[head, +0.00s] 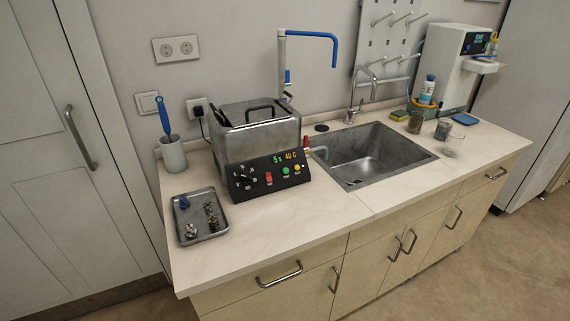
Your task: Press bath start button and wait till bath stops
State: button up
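The bath (258,138) is a metal box with a lid and black handle, standing on the counter left of the sink. Its black control panel (268,176) faces front. The lit display (290,157) seems to read "5s" in green and "40 C" in orange. The panel has a black knob (241,182) at left, a red switch (269,177), a green button (286,171) and a yellow button (298,169). The small labels are too blurred to read, so I cannot tell which one is start. My gripper is not in view.
A metal tray (215,232) with small parts lies at the left front of the counter (290,225). A cup (173,154) with a blue brush stands behind it. The sink (395,140) is to the right of the bath. The counter before the panel is clear.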

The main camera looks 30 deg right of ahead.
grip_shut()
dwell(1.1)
